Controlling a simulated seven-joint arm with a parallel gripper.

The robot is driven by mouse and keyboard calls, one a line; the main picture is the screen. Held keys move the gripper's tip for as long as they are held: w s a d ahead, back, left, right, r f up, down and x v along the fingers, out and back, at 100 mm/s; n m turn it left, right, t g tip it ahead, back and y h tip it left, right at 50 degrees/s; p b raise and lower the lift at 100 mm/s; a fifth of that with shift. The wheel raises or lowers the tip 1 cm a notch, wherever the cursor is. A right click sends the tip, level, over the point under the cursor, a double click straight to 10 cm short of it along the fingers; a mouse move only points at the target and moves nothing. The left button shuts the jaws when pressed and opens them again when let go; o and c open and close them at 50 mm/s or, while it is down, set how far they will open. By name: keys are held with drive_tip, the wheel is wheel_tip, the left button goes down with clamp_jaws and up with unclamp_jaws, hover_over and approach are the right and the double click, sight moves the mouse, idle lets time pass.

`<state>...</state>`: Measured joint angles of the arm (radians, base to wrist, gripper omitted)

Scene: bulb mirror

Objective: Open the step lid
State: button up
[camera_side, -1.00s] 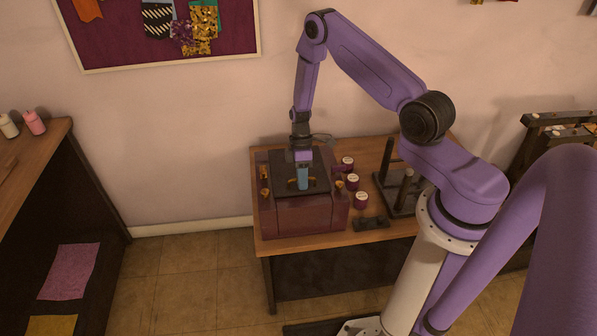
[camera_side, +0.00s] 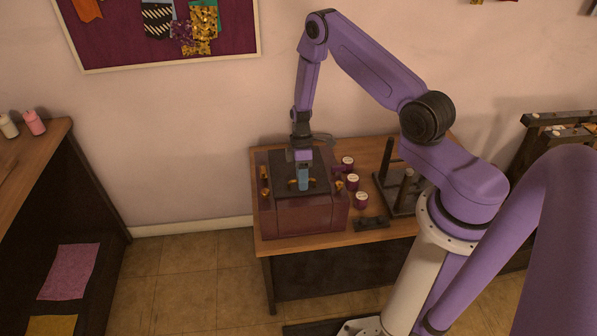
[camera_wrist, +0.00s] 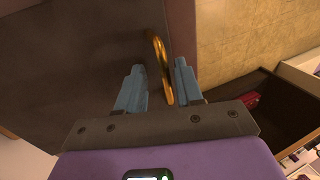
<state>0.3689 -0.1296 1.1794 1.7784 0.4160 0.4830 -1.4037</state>
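A maroon box (camera_side: 300,216) stands on the wooden table, with a dark lid panel (camera_side: 277,165) on top. The lid panel lies flat and looks shut in the side view. It fills the left of the wrist view (camera_wrist: 70,60). A curved brass handle (camera_wrist: 160,60) stands on the panel. My gripper (camera_wrist: 160,72) has two blue fingers, held apart. The handle runs between or just beyond the fingertips, nearer the right finger, with a clear gap to the left one. In the side view, my gripper (camera_side: 303,187) points down over the lid and hides part of the handle.
Brass fittings (camera_side: 264,181) sit near the box's left edge. Several small maroon jars (camera_side: 361,201) stand close to its right. A dark stand with upright posts (camera_side: 405,195) is further right. A small black object (camera_side: 371,223) lies near the table's front edge.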

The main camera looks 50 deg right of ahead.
drive_tip(key=shift+w+f, duration=0.1)
drive_tip(key=o, duration=0.5)
drive_tip(key=shift+w+d+r, duration=0.15)
drive_tip(key=shift+r, duration=0.3)
drive_tip(key=shift+o, duration=0.2)
drive_tip(key=shift+v, duration=2.95)
drive_tip(key=shift+r, duration=0.1)
